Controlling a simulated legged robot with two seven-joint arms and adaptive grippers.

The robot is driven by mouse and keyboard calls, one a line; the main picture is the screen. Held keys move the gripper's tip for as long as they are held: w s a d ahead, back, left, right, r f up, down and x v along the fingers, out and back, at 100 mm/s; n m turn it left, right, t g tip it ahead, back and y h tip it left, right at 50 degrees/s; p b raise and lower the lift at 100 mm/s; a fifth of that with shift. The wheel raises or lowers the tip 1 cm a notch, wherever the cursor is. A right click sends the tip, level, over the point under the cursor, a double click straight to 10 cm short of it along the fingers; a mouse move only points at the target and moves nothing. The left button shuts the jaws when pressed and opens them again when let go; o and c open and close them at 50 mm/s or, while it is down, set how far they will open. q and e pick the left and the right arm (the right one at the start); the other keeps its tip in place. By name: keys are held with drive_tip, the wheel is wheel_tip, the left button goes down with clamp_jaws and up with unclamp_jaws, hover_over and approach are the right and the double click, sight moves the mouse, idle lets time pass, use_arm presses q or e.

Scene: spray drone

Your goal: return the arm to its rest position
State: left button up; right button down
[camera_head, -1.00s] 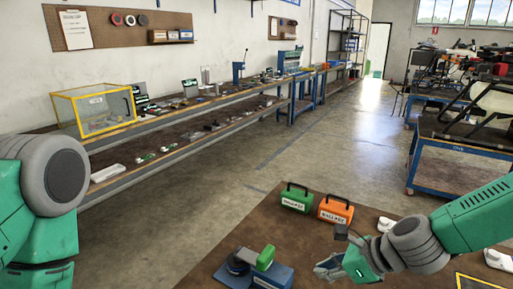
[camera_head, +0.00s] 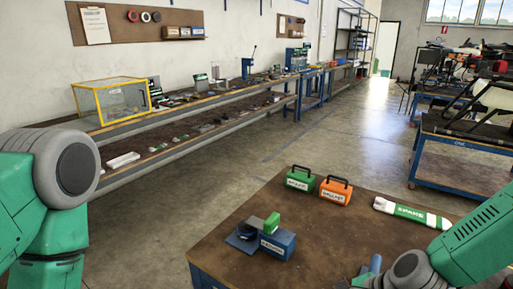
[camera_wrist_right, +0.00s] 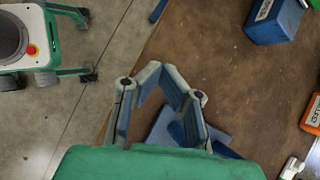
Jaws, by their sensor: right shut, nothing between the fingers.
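My right arm (camera_head: 470,245) comes in at the lower right of the head view. Its gripper (camera_head: 368,272) shows only in part at the bottom edge, at the near side of the brown table (camera_head: 225,262). In the right wrist view the gripper (camera_wrist_right: 158,72) is shut and empty, over the table's edge area. A blue block shape (camera_wrist_right: 165,135) lies below it, partly hidden by the fingers. My left arm (camera_head: 40,195) shows at the left of the head view as shoulder and upper links; its gripper is out of view.
On the table stand a green ballast case (camera_head: 300,180), an orange ballast case (camera_head: 336,190), a blue block with a green part (camera_head: 275,243) and a white-green SPARE piece (camera_head: 412,213). A workbench (camera_head: 190,120) runs along the wall. Floor between is clear.

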drive_tip(key=s+d+f+n+g+h+b, duration=0.1)
drive_tip(key=s+d+f+n+h, duration=0.1)
drive_tip(key=s+d+f+n, duration=0.2)
drive_tip(key=s+d+f+n+g+h+b, duration=0.1)
drive_tip(key=s+d+f+n+h+b, duration=0.1)
drive_tip(key=s+f+n, duration=0.5)
drive_tip(key=s+d+f+n+g+h+b, duration=0.1)
drive_tip(key=s+d+f+n, duration=0.4)
drive_tip(key=s+n, duration=0.5)
drive_tip(key=shift+s+d+f+h+b, duration=0.3)
drive_tip(key=shift+s+f+h+b, duration=0.15)
drive_tip(key=shift+s, duration=0.5)
drive_tip(key=shift+d, duration=0.3)
drive_tip(key=shift+a, duration=0.15)
